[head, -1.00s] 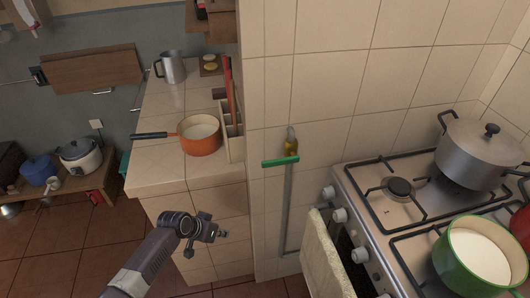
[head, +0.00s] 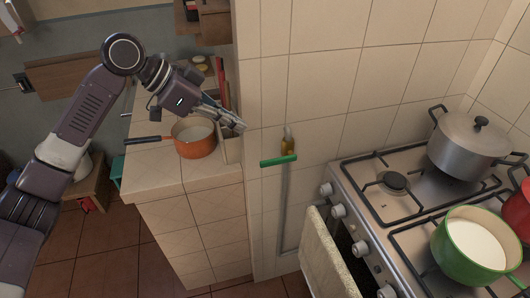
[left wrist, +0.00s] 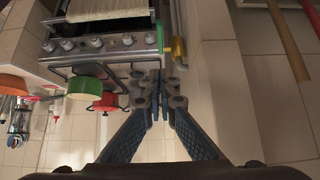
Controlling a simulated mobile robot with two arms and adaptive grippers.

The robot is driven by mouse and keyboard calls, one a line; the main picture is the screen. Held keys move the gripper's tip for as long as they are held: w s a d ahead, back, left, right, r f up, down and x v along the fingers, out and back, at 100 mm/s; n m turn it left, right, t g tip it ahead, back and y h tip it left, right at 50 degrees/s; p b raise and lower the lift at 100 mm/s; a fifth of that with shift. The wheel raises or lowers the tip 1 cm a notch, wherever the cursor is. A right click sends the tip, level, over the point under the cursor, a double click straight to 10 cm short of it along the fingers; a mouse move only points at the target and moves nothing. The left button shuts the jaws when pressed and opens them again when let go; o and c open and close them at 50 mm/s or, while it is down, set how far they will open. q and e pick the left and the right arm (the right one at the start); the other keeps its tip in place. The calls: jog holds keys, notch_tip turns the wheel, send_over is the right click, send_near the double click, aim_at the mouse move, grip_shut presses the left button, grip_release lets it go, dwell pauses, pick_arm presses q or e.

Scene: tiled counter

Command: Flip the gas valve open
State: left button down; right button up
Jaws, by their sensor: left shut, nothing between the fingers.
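The gas valve has a green handle (head: 279,161) and a brass body (head: 288,143) on a grey pipe along the tiled wall. The handle lies crosswise to the vertical pipe. In the left wrist view, the brass body (left wrist: 178,48) and part of the green handle (left wrist: 160,36) show beyond my fingertips. My left gripper (head: 238,125) is shut and empty, above and to the left of the valve, apart from it. Its closed fingers also show in the left wrist view (left wrist: 160,92). My right gripper is not in view.
A stove (head: 380,205) with a steel pot (head: 468,145) and a green pot (head: 447,258) stands right of the valve. A towel (head: 326,258) hangs at its front. An orange pan (head: 195,146) sits on the counter (head: 158,177) below my left arm.

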pick_arm(q)
jog(key=shift+w, duration=0.1)
jog(key=p, duration=0.3)
send_over(276, 159)
jog(key=s+a, duration=0.1)
jog(key=a, duration=0.2)
jog(key=f, duration=0.7)
jog(key=shift+d, duration=0.2)
notch_tip(276, 159, down, 2)
jog(key=shift+f+p, duration=0.25)
jog(key=shift+p, duration=0.25)
jog(key=shift+f, duration=0.85)
